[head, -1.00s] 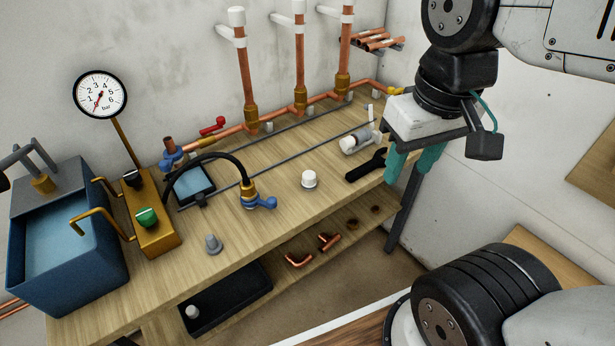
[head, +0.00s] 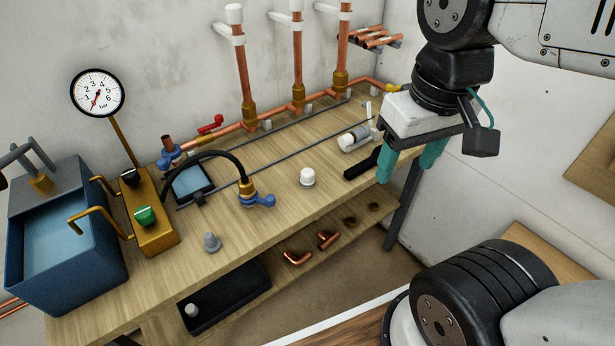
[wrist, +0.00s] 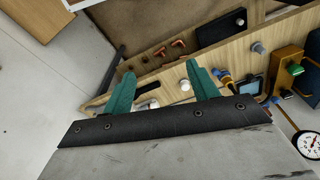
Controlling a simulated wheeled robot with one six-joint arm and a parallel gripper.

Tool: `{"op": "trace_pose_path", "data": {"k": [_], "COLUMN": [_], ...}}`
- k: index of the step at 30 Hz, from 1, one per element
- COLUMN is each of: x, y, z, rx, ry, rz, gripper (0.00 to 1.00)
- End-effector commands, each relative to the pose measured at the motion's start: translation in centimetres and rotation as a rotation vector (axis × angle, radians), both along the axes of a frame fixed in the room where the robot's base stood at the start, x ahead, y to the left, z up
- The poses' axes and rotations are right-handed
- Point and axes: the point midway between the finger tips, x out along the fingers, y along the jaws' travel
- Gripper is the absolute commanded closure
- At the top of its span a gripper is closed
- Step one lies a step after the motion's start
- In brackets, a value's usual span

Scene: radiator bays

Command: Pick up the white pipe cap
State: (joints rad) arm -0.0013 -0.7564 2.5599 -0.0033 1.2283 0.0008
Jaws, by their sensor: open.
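The white pipe cap (head: 307,177) stands on the wooden bench top, right of the middle and close to the front edge. In the wrist view the white cap (wrist: 185,85) shows small between the two fingers, nearer the right one, and well beyond them. My gripper (head: 408,172) has teal fingers spread apart with nothing between them. It hangs at the right end of the bench, to the right of the cap and apart from it. In the wrist view my gripper (wrist: 160,78) is open and empty.
Left of the cap are a blue valve with black hose (head: 256,198) and a grey cap (head: 211,242). Copper risers (head: 298,70) stand behind. Bare wood surrounds the cap.

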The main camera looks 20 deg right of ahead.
Motion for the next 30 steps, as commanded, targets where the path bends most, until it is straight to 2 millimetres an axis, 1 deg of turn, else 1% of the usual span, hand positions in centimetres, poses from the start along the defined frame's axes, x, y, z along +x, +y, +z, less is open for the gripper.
{"op": "trace_pose_path", "data": {"k": [2,5,8,14,20,21,24,27,29,30], "x": [0.3,1.2,3.0,8.3,14.2,15.4,18.1,20.7,22.2,23.5], "y": [0.1,0.4,0.7,1.8,3.1,3.4,4.1,4.6,4.8,5.0], "z": [-0.6,-1.6,-2.9,-6.1,-10.8,-11.9,-14.3,-16.2,-16.9,-16.9], "rx": [0.000,-0.001,-0.003,-0.008,-0.010,-0.011,-0.011,-0.011,-0.010,-0.010], "ry": [0.033,0.101,0.172,0.253,0.285,0.284,0.273,0.242,0.211,0.173], "rz": [0.007,0.019,0.035,0.085,0.145,0.157,0.188,0.213,0.228,0.237], "gripper": [0.42,0.42,0.42,0.42,0.42,0.42,0.42,0.42,0.42,0.42]}}
